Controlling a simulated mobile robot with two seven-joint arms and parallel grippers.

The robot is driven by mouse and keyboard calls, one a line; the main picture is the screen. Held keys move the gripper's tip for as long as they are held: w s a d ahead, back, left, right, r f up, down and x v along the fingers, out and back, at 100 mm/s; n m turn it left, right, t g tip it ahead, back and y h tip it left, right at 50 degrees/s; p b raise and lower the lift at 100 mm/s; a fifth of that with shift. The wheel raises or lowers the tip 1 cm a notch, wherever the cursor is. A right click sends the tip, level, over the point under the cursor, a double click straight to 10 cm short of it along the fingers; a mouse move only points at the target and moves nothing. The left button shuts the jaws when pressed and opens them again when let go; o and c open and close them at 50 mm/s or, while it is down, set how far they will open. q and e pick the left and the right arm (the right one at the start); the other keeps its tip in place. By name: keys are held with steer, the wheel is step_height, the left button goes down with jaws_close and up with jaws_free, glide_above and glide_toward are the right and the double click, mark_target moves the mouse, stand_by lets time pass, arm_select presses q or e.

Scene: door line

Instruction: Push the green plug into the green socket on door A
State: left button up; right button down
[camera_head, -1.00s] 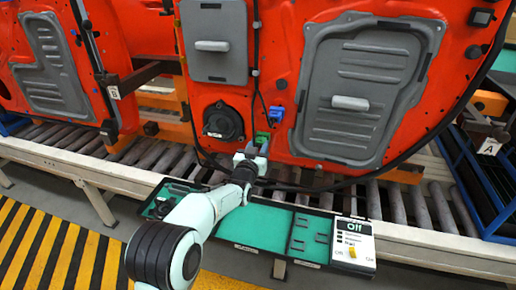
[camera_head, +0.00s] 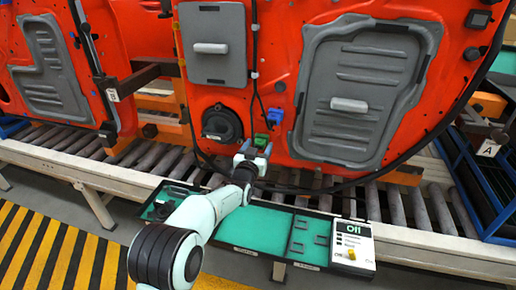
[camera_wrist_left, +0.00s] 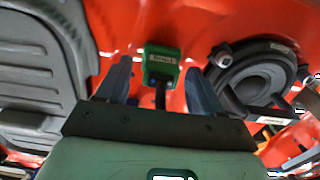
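A green connector (camera_head: 261,140) shows low on the nearer orange-red door (camera_head: 290,60), by the black cable and below a small blue connector (camera_head: 275,116). In the left wrist view the green connector (camera_wrist_left: 162,64) has a pale label, and a dark cable stub runs down from it. I cannot tell the plug from the socket there. My left gripper (camera_head: 254,152) is just below it. Its two fingers (camera_wrist_left: 158,85) stand apart on either side of the green connector, with gaps showing; they are not closed on it. My right gripper is out of view.
A round black speaker (camera_head: 221,123) sits left of the green connector. Another door tagged B (camera_head: 113,95) is at left; tag A (camera_head: 488,148) is at right.

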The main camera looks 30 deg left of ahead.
arm_select(q)
steer(key=v, duration=2.6)
steer(key=shift+b, duration=0.35)
